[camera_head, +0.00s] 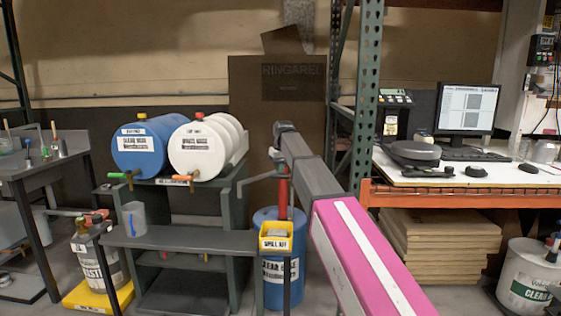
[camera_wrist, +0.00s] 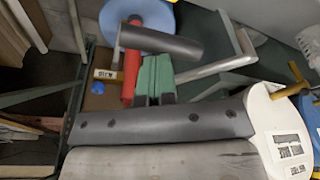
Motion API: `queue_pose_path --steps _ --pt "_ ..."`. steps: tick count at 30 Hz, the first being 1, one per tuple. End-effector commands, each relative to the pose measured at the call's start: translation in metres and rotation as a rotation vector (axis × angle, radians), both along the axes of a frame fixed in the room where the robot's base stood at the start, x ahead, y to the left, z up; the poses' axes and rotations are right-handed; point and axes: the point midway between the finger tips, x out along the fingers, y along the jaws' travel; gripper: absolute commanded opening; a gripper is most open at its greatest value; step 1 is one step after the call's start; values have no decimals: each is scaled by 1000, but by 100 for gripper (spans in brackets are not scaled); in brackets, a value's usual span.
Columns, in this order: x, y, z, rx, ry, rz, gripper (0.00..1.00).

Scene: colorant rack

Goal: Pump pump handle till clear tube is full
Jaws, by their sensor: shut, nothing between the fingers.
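A red pump (camera_head: 283,195) stands upright on a blue drum (camera_head: 266,222), partly behind my arm; a bent grey spout (camera_head: 258,176) reaches left from it. In the wrist view the red pump body (camera_wrist: 132,75) lies just left of my gripper (camera_wrist: 154,80), whose two green fingers are together and empty. A dark grey bar (camera_wrist: 160,43), seemingly the pump handle, lies just beyond the fingertips; I cannot tell whether they touch. A clear container (camera_head: 133,219) with a blue mark stands on the grey shelf. My gripper is not distinguishable in the head view.
A blue barrel (camera_head: 139,147) and a white barrel (camera_head: 203,146) lie on a rack at left. A yellow bin (camera_head: 276,236) sits at the shelf's right end. A green rack post (camera_head: 366,100) and a bench (camera_head: 460,178) stand at right.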

Motion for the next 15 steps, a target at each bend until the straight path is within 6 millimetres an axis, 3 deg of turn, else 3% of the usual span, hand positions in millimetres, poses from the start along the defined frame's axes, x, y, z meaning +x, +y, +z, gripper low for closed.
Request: queue_pose_path --steps 15 --pt "0 0 -6 0 -1 0 0"
